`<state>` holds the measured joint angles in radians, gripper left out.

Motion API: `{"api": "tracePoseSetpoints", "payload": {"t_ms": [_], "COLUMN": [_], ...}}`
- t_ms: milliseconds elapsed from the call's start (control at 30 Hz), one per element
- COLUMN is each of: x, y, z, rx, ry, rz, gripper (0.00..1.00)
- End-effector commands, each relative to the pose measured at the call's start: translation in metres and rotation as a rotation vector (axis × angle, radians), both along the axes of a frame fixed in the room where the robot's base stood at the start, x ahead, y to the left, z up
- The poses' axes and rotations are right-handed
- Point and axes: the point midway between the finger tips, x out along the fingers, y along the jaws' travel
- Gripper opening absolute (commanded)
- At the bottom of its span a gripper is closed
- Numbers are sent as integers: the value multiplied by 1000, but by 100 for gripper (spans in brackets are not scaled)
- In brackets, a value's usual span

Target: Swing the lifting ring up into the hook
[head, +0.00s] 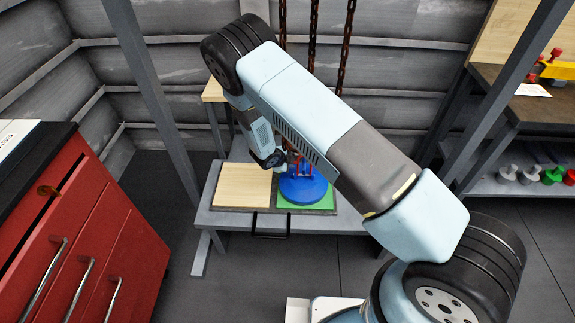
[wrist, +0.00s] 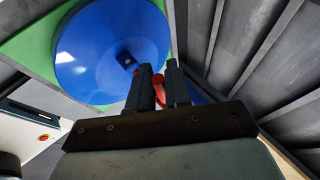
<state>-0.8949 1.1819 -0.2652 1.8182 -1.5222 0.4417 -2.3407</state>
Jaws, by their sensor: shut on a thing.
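A blue round motor body (head: 303,187) sits on a green pad on a low bench; it also shows large in the wrist view (wrist: 105,45). A red part, apparently the lifting ring (head: 304,168), stands at its top, partly covered by my arm. In the wrist view the two dark fingers of my gripper (wrist: 159,84) close around the red ring (wrist: 160,92), over the motor's edge. In the head view my gripper is largely hidden at the motor's left side. The hook cannot be made out; chains (head: 313,40) hang down behind my arm.
The bench has a bare wooden pad (head: 242,186) left of the green pad (head: 305,206). A red drawer cabinet (head: 90,240) stands at the left. Grey frame posts (head: 150,95) flank the bench. A shelf with several small weights (head: 530,176) is at the right.

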Motion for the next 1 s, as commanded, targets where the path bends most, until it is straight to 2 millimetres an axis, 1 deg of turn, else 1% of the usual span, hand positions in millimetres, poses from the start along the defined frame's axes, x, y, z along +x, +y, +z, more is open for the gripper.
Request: {"api": "tracePoseSetpoints", "payload": {"t_ms": [333,367,500,567,833,1000], "x": [-1,-1,0,0,-1,-9], "y": [1,1,0,0,0,6], "z": [-1,-1,-1,-1,1,13], "rx": [3,3,2,2,1,2], "ry": [3,3,2,2,1,1], "rz": [-2,-2,-2,-2,-2,-2], "gripper": [0,21,34,39,39,39]}}
